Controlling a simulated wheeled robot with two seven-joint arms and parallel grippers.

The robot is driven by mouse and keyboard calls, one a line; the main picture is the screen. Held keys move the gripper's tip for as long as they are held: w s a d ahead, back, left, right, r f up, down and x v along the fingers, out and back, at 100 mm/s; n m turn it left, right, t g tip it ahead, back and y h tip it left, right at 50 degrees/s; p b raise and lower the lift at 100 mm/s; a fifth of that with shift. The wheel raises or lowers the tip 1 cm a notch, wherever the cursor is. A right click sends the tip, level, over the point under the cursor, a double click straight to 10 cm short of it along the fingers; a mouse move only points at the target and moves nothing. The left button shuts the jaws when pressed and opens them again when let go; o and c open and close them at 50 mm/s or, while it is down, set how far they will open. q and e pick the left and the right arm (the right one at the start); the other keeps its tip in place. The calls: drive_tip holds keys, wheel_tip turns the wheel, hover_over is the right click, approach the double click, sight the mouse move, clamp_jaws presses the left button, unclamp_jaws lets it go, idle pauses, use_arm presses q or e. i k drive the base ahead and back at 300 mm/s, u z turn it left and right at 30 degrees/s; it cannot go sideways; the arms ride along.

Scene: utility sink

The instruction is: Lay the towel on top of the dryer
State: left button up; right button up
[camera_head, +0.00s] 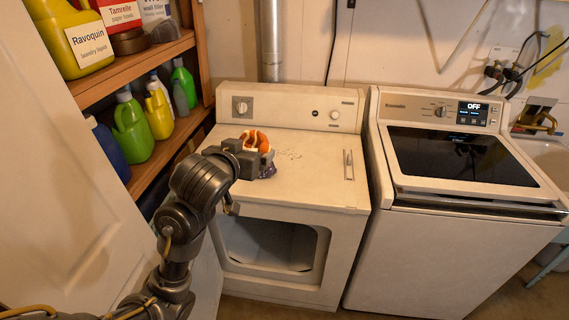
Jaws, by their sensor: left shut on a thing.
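The dryer (310,185) is the white machine in the middle, with its dark front opening showing below its flat top. My left gripper (257,156) is over the left part of the dryer top. It is shut on a bunched cloth, the towel (263,141), with orange, white and purple parts. The gripper hides part of the towel, and I cannot tell whether the towel touches the dryer top. My right gripper is not in view.
The washer (440,230) stands close on the right. Wooden shelves (136,68) with bottles stand at the left, near my arm. The middle of the dryer top is mostly clear.

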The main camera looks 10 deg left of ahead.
sight(302, 179)
drive_tip(key=z, duration=0.4)
drive_tip(key=k, duration=0.45)
drive_tip(key=z, duration=0.8)
drive_tip(key=i, duration=1.1)
drive_tip(key=u, duration=0.75)
